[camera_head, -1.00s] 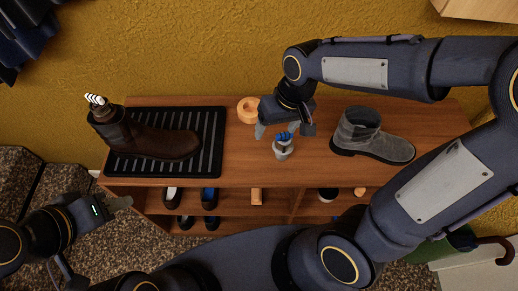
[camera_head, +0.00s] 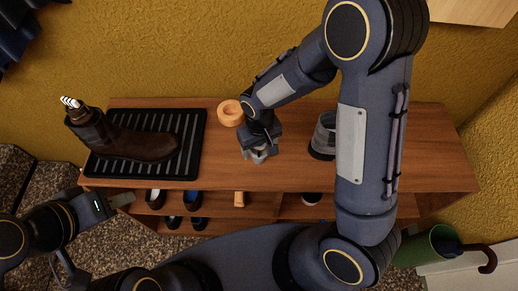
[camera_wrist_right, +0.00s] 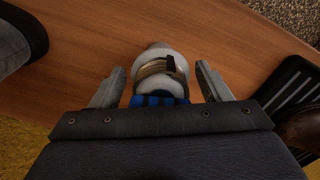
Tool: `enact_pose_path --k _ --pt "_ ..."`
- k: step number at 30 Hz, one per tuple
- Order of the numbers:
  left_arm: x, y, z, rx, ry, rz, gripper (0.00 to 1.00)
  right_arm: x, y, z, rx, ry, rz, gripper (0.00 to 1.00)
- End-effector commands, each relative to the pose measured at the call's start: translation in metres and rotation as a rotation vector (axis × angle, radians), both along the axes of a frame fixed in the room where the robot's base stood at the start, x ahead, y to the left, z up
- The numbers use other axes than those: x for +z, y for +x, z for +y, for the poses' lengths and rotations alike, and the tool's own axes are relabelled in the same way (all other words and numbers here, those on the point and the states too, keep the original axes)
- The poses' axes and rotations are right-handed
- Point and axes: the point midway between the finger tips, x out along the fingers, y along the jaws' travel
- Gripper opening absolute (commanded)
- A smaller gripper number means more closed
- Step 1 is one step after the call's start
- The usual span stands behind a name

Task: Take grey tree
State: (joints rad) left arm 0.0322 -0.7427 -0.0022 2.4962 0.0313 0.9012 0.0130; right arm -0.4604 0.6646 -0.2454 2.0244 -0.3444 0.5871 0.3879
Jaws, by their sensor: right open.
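A small grey-white rounded piece with a tan band and blue parts, which I take for the grey tree (camera_wrist_right: 160,60), is on the wooden bench top. In the right wrist view it sits between the two spread fingers of my right gripper (camera_wrist_right: 157,88), with a gap visible on each side. In the head view my right gripper (camera_head: 262,154) is over it and hides most of it. My left gripper (camera_head: 122,200) is low at the left, in front of the bench, away from the tree; its jaw opening is not clear.
A brown boot (camera_head: 140,146) with a white-tipped insert stands on a black ribbed tray (camera_head: 190,150). An orange ring-shaped thing (camera_head: 229,113) is beside my right gripper. A grey boot (camera_head: 322,137) is partly hidden by my right arm. Shoes fill the shelf below the bench top (camera_head: 290,175).

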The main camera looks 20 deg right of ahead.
Motion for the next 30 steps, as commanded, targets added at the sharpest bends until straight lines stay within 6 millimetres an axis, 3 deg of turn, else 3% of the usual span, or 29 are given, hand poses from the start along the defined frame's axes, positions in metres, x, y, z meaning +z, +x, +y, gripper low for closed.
enact_pose_path --k 8,20,30 --pt "0.0000 -0.0001 0.0000 0.000 0.000 0.000 0.36 -0.0034 -0.0001 -0.0001 -0.001 0.000 0.000 0.70" --pt "0.0001 0.0000 0.0000 0.000 0.000 0.000 0.36 -0.0030 0.0002 0.0001 -0.001 0.001 -0.001 0.20" --pt "0.0001 0.0000 -0.0001 0.000 0.000 0.000 0.36 0.0022 0.0007 0.0004 -0.001 0.001 -0.003 0.20"
